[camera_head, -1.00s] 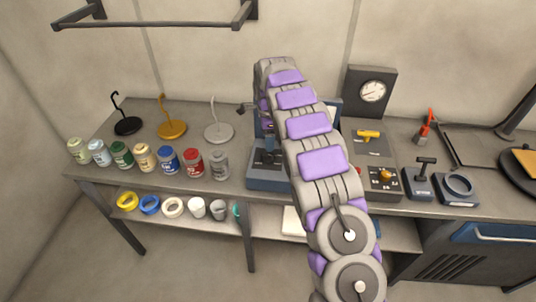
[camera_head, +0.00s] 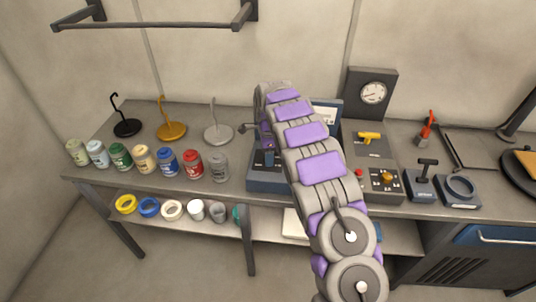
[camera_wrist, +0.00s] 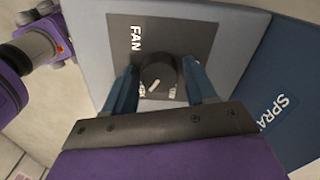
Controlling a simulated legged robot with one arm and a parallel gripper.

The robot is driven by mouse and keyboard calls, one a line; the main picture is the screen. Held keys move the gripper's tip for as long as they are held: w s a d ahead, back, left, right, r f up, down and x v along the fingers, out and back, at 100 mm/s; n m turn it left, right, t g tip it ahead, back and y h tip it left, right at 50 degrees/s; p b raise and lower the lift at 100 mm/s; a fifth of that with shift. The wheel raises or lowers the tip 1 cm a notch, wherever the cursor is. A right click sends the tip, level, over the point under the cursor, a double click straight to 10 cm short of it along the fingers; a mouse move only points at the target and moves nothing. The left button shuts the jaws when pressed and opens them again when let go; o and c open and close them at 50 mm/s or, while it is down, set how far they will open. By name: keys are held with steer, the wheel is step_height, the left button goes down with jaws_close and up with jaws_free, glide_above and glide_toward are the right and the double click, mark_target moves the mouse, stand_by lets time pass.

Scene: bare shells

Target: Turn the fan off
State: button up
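In the wrist view a dark round knob (camera_wrist: 158,74) with a pale pointer mark sits on a dark grey plate (camera_wrist: 195,35) labelled FAN. The pointer slants toward the lower left, and small markings at the knob's lower edge are too small to read. My gripper (camera_wrist: 160,72) has one blue finger on each side of the knob, with what look like narrow gaps between fingers and knob. In the head view my arm hides the knob and most of the gripper. A blue unit (camera_head: 265,180) shows partly behind the arm.
A blue panel marked SPRA (camera_wrist: 285,100) adjoins the fan plate. On the bench, several paint cans (camera_head: 167,162) and hook stands (camera_head: 172,130) stand left. A control box (camera_head: 384,180), a joystick (camera_head: 424,180) and a gauge (camera_head: 372,94) are right of my arm.

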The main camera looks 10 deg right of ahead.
steer(key=c, duration=0.8)
steer(key=shift+r+n, duration=0.1)
steer(key=shift+n, duration=0.2)
steer(key=n+p, duration=0.3)
steer(key=n, duration=0.1)
steer(key=shift+r+p, duration=0.15)
steer(key=shift+p, duration=0.2)
steer(key=n+p, duration=0.2)
steer(key=n, duration=0.3)
steer(key=shift+w+n+p, duration=0.1)
steer(key=shift+n+p, duration=0.25)
steer(key=shift+n, duration=0.05)
steer(key=n+p, duration=0.1)
steer(key=n, duration=0.2)
steer(key=shift+n, duration=0.3)
steer(key=n+p, duration=0.1)
steer(key=n, duration=0.2)
steer(key=shift+n, duration=0.3)
steer(key=n+p, duration=0.1)
steer(key=n, duration=0.5)
steer(key=shift+p, duration=0.4)
steer(key=shift+w+n, duration=0.1)
steer(key=shift+n, duration=0.2)
